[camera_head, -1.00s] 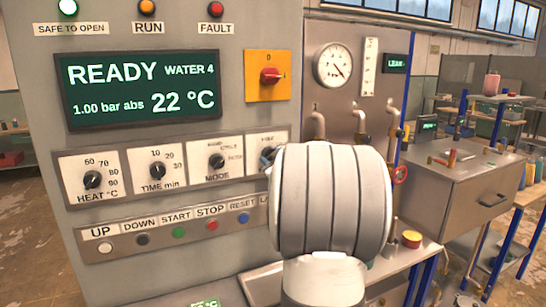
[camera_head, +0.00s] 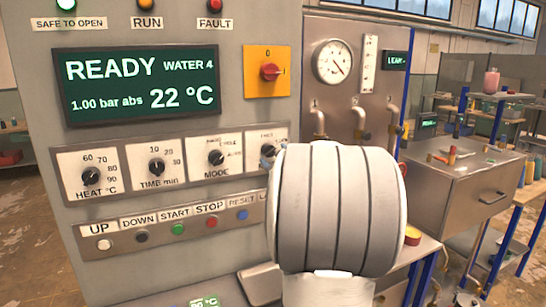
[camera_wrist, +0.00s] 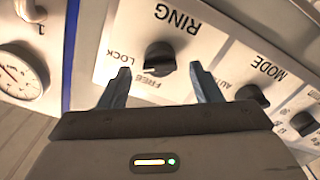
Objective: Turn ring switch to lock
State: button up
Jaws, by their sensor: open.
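The ring switch (camera_wrist: 160,57) is a dark round knob on a white plate marked RING, with LOCK and FREE labels, in the wrist view. A small pale mark on the knob seems to face the FREE label. My gripper (camera_wrist: 160,69) is open, with one blue-grey finger on each side of the knob in the picture. I cannot tell whether the fingers touch it or how far off they are. In the head view, my arm hides most of the ring switch, and only a bit of a finger shows at its plate (camera_head: 266,138).
The mode knob (camera_wrist: 252,95) sits close beside one finger; it also shows in the head view (camera_head: 216,157). A row of buttons (camera_head: 178,229) lies below the knobs. The orange main switch (camera_head: 268,72) is above. A gauge (camera_head: 334,61) and pipes are to the right.

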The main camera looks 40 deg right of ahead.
jog(key=v, duration=0.5)
jog(key=shift+b, duration=0.35)
jog(key=s+a+f+m+g, duration=0.1)
jog(key=s+a+f+g, duration=0.2)
jog(key=a+f, duration=0.35)
jog(key=s+a+f+m+g+y, duration=0.1)
jog(key=s+a+f+m+g, duration=0.15)
jog(key=a, duration=0.65)
jog(key=s+a+f+m+g, duration=0.1)
jog(key=s+a+f+g, duration=0.35)
jog(key=a, duration=0.35)
jog(key=s+a+f+n+g+y, duration=0.1)
jog(key=s+a+f+g+y, duration=0.2)
jog(key=s+a+f, duration=0.3)
jog(key=s+a+g, duration=0.1)
jog(key=s+a, duration=0.3)
jog(key=shift+s, duration=0.3)
